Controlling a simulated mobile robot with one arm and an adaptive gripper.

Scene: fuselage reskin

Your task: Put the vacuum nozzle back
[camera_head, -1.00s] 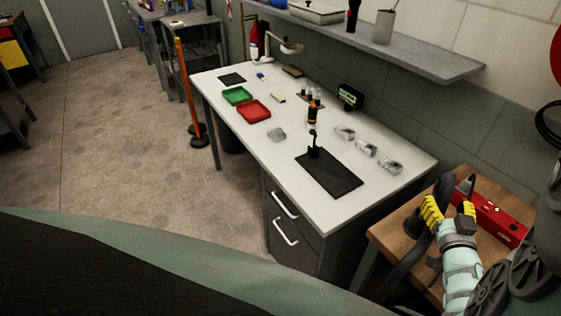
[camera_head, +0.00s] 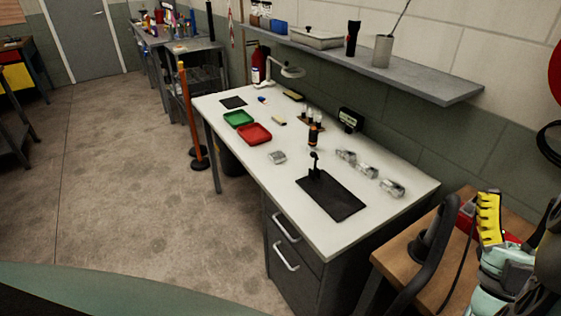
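My gripper (camera_head: 489,216), with yellow ribbed fingers, is at the lower right over the wooden table (camera_head: 408,253). One finger shows plainly and the other is hidden or overlapped, so I cannot tell its opening or whether it holds anything. A thick black hose (camera_head: 437,232) curves up beside the table, to the left of my gripper and apart from the visible finger. A red case (camera_head: 466,216) on the wooden table is mostly hidden behind my gripper. I cannot clearly make out the vacuum nozzle itself.
A white workbench (camera_head: 290,200) holds a green tray (camera_head: 238,119), a red tray (camera_head: 254,134), a black mat with a small stand (camera_head: 331,196) and several clear items (camera_head: 367,171). A grey shelf (camera_head: 400,75) overhangs it. Floor (camera_head: 110,180) to the left is open.

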